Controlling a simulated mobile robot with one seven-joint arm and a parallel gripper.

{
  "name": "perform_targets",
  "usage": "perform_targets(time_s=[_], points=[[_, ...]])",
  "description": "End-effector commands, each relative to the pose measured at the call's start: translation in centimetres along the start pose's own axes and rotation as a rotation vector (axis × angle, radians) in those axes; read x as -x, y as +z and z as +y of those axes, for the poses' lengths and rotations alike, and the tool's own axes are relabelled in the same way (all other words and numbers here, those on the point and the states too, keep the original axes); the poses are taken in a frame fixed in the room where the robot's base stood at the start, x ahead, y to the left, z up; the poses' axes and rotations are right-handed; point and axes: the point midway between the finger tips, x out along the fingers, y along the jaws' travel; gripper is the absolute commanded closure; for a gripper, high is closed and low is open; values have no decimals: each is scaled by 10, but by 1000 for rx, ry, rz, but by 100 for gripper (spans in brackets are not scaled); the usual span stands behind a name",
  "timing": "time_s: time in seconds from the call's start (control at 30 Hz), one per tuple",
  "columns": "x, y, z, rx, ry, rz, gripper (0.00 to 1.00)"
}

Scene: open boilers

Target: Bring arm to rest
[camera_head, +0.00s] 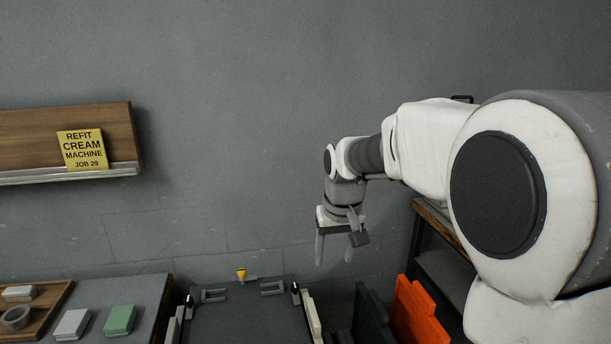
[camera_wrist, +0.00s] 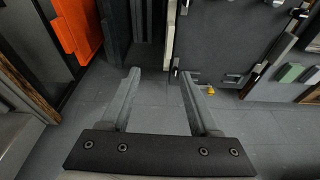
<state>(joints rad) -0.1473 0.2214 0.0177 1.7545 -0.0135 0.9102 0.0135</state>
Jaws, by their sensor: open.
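My gripper (camera_head: 334,257) hangs from my arm at the right of the head view, fingers pointing down. Its two fingers are spread apart with nothing between them. The wrist view shows the same open fingers (camera_wrist: 161,78) with bare grey floor beyond them. In the head view the gripper appears above and to the right of a dark flat-topped machine (camera_head: 245,318), apart from it. The machine's dark panel (camera_wrist: 215,42) also shows in the wrist view, beyond the right finger.
An orange panel (camera_head: 418,312) and dark panels (camera_head: 371,318) stand right of the machine. A side table (camera_head: 140,292) at left holds a green block (camera_head: 120,320), a pale block (camera_head: 72,324) and a wooden tray (camera_head: 55,298). A shelf with a yellow sign (camera_head: 83,150) hangs on the wall.

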Motion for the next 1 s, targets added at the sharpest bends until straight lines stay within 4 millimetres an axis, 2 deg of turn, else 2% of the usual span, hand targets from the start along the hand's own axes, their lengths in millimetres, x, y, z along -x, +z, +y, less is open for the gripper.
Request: perform_targets(time_s=[0.03, 0.2, 0.5, 0.73, 1.0], points=[[16, 10, 4, -8, 3, 15, 38], [56, 44, 15, -32, 11, 52, 38], [106, 114, 29, -73, 25, 117, 38], [128, 170, 35, -105, 37, 167, 38], [134, 226, 37, -137, 49, 218, 38]])
